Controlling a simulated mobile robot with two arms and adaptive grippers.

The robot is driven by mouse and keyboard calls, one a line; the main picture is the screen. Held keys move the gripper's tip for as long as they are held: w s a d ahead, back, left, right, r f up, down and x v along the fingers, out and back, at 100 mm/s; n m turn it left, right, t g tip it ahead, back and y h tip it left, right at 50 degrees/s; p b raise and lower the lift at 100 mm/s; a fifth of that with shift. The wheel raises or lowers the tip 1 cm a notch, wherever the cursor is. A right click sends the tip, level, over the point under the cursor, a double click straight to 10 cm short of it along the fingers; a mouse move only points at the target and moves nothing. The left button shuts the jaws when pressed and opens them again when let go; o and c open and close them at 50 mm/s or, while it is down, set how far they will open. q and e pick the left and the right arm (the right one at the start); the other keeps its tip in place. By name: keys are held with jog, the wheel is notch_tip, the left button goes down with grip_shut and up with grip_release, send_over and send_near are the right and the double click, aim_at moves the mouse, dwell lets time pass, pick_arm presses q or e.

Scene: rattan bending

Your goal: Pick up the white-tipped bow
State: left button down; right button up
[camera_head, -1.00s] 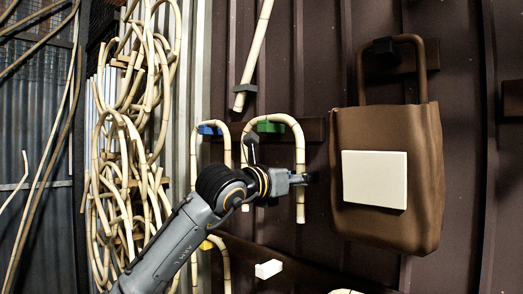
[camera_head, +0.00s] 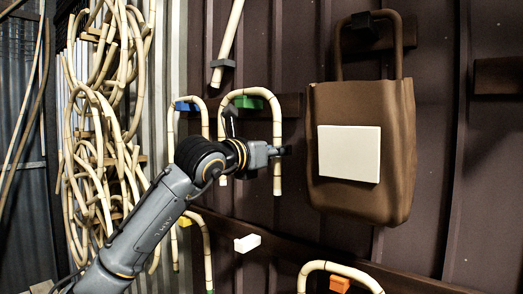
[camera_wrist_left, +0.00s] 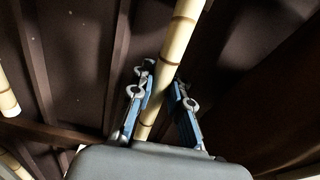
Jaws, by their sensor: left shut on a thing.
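A cream, banded bow (camera_head: 277,126) arches over the green block on the wall, with both legs pointing down. My left gripper (camera_head: 284,151) is at its right leg, above the lower tip. In the left wrist view the two blue-grey fingers (camera_wrist_left: 165,105) are shut around the leg (camera_wrist_left: 178,42), which passes between them. My right gripper is not in view.
A brown bag (camera_head: 395,150) with a white panel hangs at right. A straight pole (camera_head: 228,42) is held above. More bows hang by the yellow block (camera_head: 185,221) and orange block (camera_head: 339,284). Tangled rattan (camera_head: 95,130) fills the left side.

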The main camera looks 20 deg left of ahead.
pick_arm(q)
notch_tip(320, 180, up, 16)
jog(key=b, duration=0.1)
send_over(278, 106)
jog(key=shift+d+f, duration=0.1)
jog(key=shift+r, duration=0.9)
